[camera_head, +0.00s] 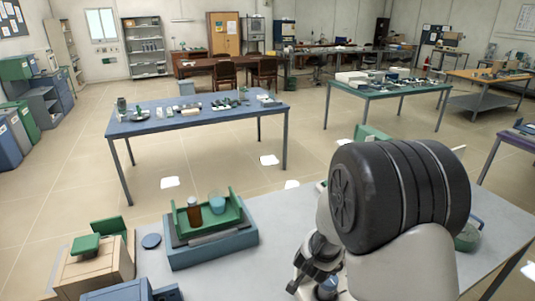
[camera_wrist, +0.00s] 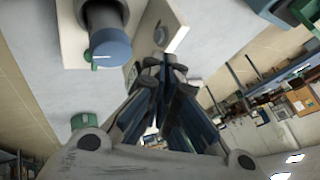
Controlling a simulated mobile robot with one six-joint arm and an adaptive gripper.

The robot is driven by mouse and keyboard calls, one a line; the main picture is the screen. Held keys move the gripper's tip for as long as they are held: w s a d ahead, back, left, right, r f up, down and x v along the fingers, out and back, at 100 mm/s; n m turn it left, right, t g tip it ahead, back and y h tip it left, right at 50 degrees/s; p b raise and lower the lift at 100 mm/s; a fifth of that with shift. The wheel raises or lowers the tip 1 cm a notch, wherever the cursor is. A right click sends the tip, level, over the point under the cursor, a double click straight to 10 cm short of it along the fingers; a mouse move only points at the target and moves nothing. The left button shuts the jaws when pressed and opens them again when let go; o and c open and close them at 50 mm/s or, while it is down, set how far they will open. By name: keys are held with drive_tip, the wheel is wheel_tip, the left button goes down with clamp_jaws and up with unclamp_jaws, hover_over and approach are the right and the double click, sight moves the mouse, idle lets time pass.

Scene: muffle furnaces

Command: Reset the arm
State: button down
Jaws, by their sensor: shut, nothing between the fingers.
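In the wrist view my gripper (camera_wrist: 166,68) is shut, with its dark fingers together and nothing seen between them. The picture there is strongly tilted. A grey surface lies behind the fingers. A blue-capped round part (camera_wrist: 110,48) on a pale body and a pale plate with a hole (camera_wrist: 155,40) show near the fingertips; I cannot tell whether the fingers touch the plate. In the head view my arm rises over the right part of the near grey bench (camera_head: 290,222), and its large black joint hides much of that bench.
A blue box with a green tray (camera_head: 215,232) stands on the near bench, holding a brown bottle (camera_head: 194,212) and a clear blue beaker (camera_head: 217,201). A beige box (camera_head: 95,265) stands left of it. A blue table (camera_head: 190,125) with small items stands beyond, with open floor around it.

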drive_tip(key=s+a+r+n+y+b, duration=0.1)
drive_tip(key=s+a+r+n+y, duration=0.2)
drive_tip(key=r, duration=0.4)
drive_tip(key=s+a+r+n+y+b, duration=0.1)
drive_tip(key=s+a+r+n, duration=0.25)
drive_tip(key=s+r, duration=0.3)
drive_tip(key=s+d+r+n+g+b, duration=0.1)
drive_tip(key=s+r+n, duration=0.1)
drive_tip(key=s, duration=0.8)
drive_tip(key=s+d+r+n+g+h+b, duration=0.1)
drive_tip(key=s+n, duration=0.3)
drive_tip(key=s, duration=0.6)
drive_tip(key=shift+s+d+r+h, duration=0.25)
drive_tip(key=shift+r+h, duration=0.05)
drive_tip(key=shift+r, duration=0.3)
